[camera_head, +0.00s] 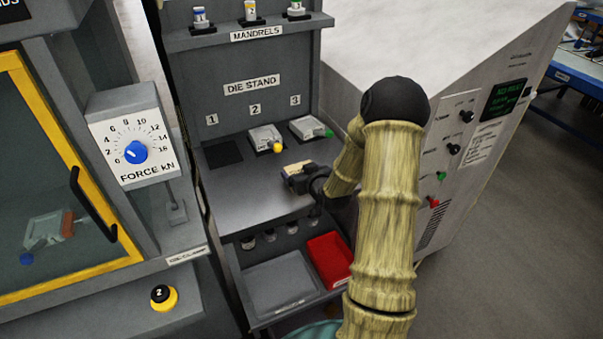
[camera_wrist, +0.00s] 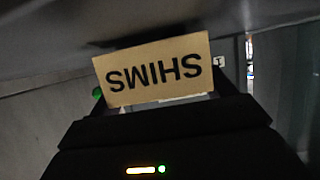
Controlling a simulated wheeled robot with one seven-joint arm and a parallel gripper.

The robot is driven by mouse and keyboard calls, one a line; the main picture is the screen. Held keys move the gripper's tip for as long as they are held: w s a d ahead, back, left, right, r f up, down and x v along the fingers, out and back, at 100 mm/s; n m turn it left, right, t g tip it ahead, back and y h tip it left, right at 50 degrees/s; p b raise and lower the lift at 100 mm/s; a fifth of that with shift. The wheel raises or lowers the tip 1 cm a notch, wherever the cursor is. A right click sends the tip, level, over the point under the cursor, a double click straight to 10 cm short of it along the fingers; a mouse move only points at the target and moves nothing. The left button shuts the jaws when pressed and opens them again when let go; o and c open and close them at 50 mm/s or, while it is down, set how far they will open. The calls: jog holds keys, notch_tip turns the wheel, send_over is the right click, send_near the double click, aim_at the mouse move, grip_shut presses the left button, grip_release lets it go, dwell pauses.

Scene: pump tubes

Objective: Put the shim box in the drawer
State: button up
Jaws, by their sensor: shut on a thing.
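The shim box (camera_head: 297,168) is a small tan box. It also shows in the wrist view (camera_wrist: 153,68), where its label "SHIMS" appears upside down. My gripper (camera_head: 301,182) is shut on it and holds it over the front right part of the die stand's grey shelf. I cannot tell whether the box touches the shelf. What looks like an open drawer (camera_head: 254,318) juts out low under the shelf. It has a bare grey section on the left and a red bin (camera_head: 329,260) on the right.
Two die blocks, one with a yellow knob (camera_head: 266,138) and one with a green knob (camera_head: 309,127), sit behind the box. Several small dark-topped pieces stand under the shelf. A force-dial machine (camera_head: 134,145) is at left, a grey control cabinet (camera_head: 470,140) at right.

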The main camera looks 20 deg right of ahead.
jog(key=shift+f, duration=0.15)
jog(key=shift+f, duration=0.2)
jog(key=o, duration=1.1)
jog(key=shift+r, duration=0.1)
jog(key=shift+s+r, duration=0.1)
jog(key=b+v, duration=0.1)
jog(key=v, duration=1.1)
